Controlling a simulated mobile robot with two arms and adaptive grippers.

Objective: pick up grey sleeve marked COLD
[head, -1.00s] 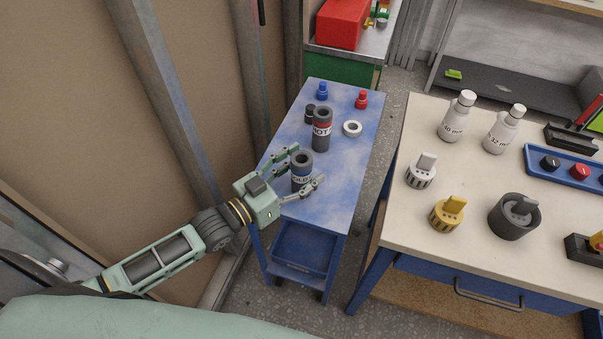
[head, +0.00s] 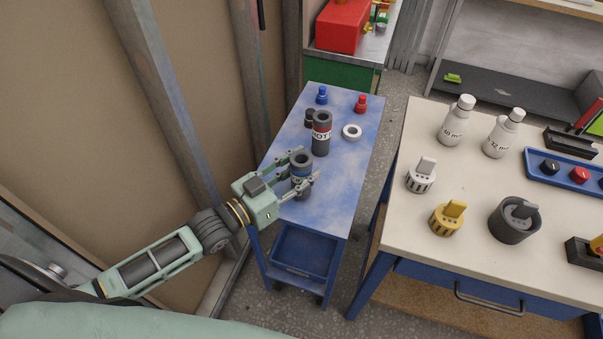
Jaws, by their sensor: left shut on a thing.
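The grey sleeve with a blue band, marked COLD (head: 302,162), stands upright near the front left of the blue cart top (head: 332,205). Its label is partly hidden by the fingers. My left gripper (head: 303,172) is shut on it, with one finger on its far left side and one on its near right side. I cannot tell whether the sleeve is clear of the cart top. My right gripper is not in view.
Behind the sleeves are a dark cylinder (head: 309,117), a white ring (head: 352,132), a blue fitting (head: 322,95) and a red fitting (head: 361,103). The beige table (head: 470,180) at right holds white bottles and several knobs. The cart's front right is clear.

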